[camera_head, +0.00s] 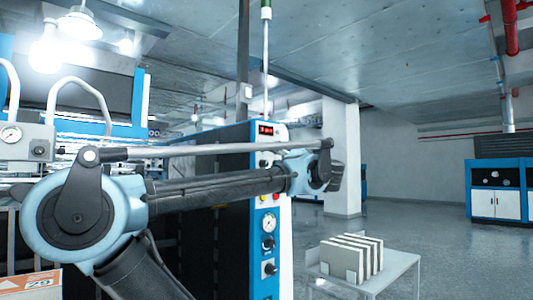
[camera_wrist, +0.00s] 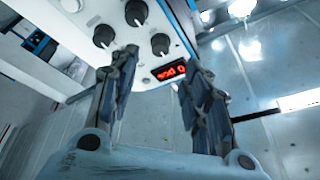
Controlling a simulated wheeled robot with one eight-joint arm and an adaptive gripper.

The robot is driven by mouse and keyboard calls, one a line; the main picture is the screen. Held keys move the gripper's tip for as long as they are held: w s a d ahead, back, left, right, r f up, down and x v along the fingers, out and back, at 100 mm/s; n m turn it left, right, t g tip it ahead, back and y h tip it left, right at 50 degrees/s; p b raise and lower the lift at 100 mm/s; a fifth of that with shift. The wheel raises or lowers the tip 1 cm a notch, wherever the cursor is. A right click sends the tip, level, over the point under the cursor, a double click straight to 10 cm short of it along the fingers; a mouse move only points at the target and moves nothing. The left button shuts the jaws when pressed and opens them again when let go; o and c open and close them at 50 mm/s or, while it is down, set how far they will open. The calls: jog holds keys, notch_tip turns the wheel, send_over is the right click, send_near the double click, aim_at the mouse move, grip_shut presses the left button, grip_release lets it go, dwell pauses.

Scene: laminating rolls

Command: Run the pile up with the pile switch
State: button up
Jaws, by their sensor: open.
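A white and blue machine column (camera_head: 284,225) carries a control panel with a red lit display (camera_head: 265,130), black knobs, coloured buttons and a round gauge (camera_head: 269,223). No readable label shows which control is the pile switch. My gripper (camera_wrist: 157,66) is open and empty, its two dark fingers apart, with panel face showing between them. In the head view my arm crosses the column, hiding part of the panel; the fingers cannot be made out.
A small grey table (camera_head: 390,271) with several upright pale boards (camera_head: 352,257) stands right of the column. A carton (camera_head: 30,283) is at lower left. A blue and white cabinet (camera_head: 497,203) stands far right. The floor (camera_head: 430,225) between is open.

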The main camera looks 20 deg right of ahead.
jog(key=x, duration=0.9)
jog(key=shift+w, duration=0.3)
jog(key=shift+a, duration=0.1)
jog(key=shift+c, duration=0.3)
grip_shut()
